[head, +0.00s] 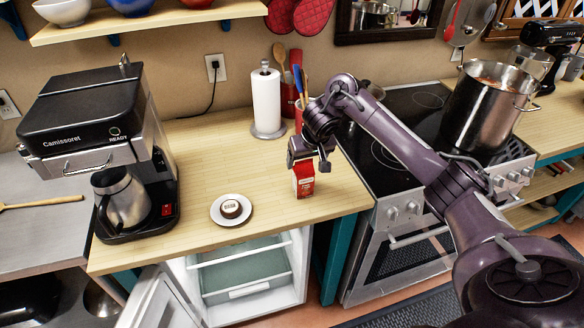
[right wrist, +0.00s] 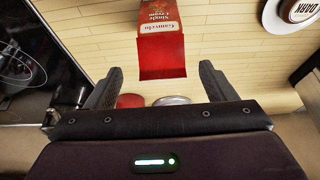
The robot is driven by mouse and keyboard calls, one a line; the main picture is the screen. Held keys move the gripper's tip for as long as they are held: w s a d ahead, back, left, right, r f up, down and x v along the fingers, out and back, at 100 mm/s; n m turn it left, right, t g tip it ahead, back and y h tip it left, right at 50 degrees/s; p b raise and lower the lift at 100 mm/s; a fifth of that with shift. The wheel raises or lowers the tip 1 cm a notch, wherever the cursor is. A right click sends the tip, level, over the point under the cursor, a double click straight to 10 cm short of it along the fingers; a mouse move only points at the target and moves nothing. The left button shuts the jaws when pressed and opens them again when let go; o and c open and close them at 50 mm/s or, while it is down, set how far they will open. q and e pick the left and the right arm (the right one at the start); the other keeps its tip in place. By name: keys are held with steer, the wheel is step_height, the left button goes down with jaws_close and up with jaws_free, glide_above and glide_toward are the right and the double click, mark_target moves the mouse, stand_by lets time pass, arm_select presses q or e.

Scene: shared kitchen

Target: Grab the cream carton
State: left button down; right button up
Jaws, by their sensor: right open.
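The cream carton (head: 304,181) is a small red and white box standing on the wooden counter (head: 190,250), near its right end by the stove. My right gripper (head: 309,166) is open just above and behind it, partly covering its top in the head view. In the right wrist view the carton (right wrist: 162,45) lies ahead between the lines of the two spread fingers (right wrist: 162,88), and no finger is seen touching it. My left gripper is not in view.
A white saucer (head: 220,220) with a small round item stands left of the carton. A coffee machine (head: 95,120) with a metal jug is further left. A paper towel roll (head: 266,100) stands behind. The stove (head: 385,150) with a large pot (head: 487,105) is right. Below, a fridge (head: 240,275) is open.

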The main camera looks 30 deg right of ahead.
mark_target(302, 170)
steer(key=shift+w, duration=0.2)
step_height(302, 170, down, 2)
steer(key=shift+w+d+f+p, duration=0.1)
steer(key=shift+w+f+p, duration=0.05)
steer(key=shift+f+p, duration=0.15)
steer(key=p+x, duration=0.1)
steer(key=x, duration=0.1)
steer(key=shift+w+f, duration=0.1)
steer(key=shift+f, duration=0.2)
steer(key=shift+x, duration=0.9)
steer(key=shift+w, duration=0.1)
steer(key=c, duration=1.2)
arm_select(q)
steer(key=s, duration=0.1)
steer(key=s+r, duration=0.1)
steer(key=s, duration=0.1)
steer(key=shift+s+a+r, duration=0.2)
arm_select(e)
steer(key=shift+c, duration=0.4)
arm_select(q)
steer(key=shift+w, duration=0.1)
arm_select(e)
steer(key=shift+r, duration=0.15)
